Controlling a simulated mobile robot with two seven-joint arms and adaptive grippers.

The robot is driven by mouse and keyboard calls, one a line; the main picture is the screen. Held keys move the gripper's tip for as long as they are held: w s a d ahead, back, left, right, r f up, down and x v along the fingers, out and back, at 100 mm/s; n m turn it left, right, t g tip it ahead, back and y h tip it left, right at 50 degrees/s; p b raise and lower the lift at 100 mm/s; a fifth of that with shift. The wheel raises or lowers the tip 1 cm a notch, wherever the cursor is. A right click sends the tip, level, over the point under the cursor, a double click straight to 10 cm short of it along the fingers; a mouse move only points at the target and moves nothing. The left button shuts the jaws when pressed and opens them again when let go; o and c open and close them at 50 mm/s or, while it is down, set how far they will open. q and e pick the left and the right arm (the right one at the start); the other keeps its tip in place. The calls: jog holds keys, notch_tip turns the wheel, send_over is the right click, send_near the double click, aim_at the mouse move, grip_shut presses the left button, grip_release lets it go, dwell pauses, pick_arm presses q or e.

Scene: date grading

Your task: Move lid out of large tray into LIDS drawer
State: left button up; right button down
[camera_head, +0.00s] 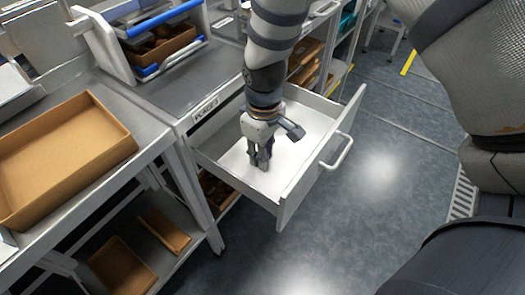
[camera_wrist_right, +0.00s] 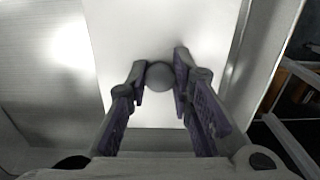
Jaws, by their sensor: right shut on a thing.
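My right gripper (camera_head: 262,160) points down inside the open drawer (camera_head: 292,205). It is shut on the grey round knob (camera_wrist_right: 159,75) of a flat white lid (camera_head: 300,130). In the wrist view the two fingers (camera_wrist_right: 160,88) pinch the knob from both sides, and the white lid (camera_wrist_right: 130,35) spreads beneath. The lid lies within the drawer walls; I cannot tell whether it rests on the drawer floor. A label (camera_head: 207,106) is on the cabinet at the drawer, too small to read surely. The large brown tray (camera_head: 115,135) on the left table looks empty. My left gripper is not in view.
A rack with blue bars (camera_head: 160,20) and a brown box stands on the grey cabinet top behind. Smaller brown trays (camera_head: 122,265) lie on the shelf under the left table. The floor right of the drawer is clear.

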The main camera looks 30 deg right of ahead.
jog(key=shift+f, duration=0.1)
jog(key=c, duration=1.4)
grip_release()
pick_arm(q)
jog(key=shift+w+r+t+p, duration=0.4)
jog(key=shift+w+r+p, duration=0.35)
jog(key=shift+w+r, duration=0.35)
pick_arm(e)
notch_tip(320, 180, up, 12)
jog(key=shift+r, duration=0.2)
